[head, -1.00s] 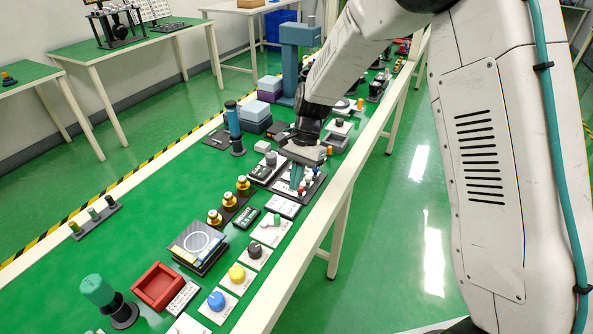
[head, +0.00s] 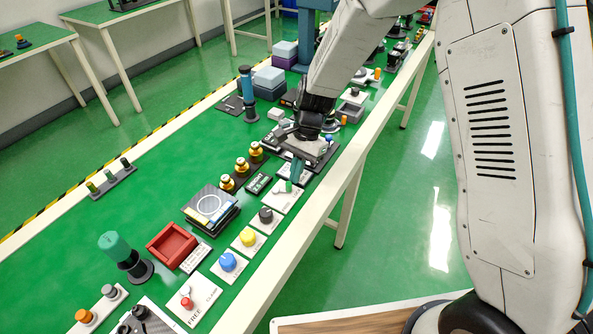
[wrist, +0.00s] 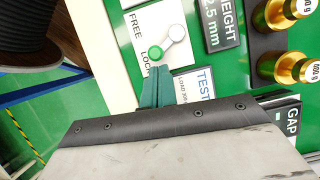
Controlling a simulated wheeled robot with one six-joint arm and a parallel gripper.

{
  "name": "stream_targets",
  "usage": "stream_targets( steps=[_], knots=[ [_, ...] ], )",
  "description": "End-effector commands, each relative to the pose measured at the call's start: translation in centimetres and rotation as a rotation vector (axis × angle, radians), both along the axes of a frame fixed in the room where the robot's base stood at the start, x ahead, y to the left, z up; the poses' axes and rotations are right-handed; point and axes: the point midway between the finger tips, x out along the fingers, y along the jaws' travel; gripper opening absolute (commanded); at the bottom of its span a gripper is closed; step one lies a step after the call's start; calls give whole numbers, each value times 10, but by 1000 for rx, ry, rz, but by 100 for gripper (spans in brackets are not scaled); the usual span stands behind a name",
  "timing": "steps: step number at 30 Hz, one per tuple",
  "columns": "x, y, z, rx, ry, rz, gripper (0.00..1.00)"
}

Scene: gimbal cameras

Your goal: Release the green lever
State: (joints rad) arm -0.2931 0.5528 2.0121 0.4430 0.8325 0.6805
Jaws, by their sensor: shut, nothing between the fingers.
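The green lever is a pale arm with a green round end (wrist: 155,53), on a white plate (wrist: 143,20) marked FREE and LOCK. In the wrist view, the green end is beside the word LOCK. The lever plate also shows in the head view (head: 281,203), where my fingers partly cover the lever. My gripper (wrist: 158,70) is shut and empty, its teal fingertips just short of the green end in the wrist view. In the head view my gripper (head: 297,182) points down at the plate's far side; I cannot tell whether it touches.
A HEIGHT display (wrist: 222,20) and brass weights (wrist: 282,68) are close beside the lever plate. A TEST label (wrist: 196,84) is next to my fingers. Black (head: 265,215), yellow (head: 247,236) and blue (head: 228,261) knobs line the near bench edge.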

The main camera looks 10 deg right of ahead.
Motion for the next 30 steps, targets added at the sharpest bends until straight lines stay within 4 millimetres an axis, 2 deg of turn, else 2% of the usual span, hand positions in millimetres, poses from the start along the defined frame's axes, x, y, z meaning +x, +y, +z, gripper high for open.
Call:
stream_targets(
  steps=[30],
  knots=[
    [-12,-3,0,0,0,-205,0]
  ],
)
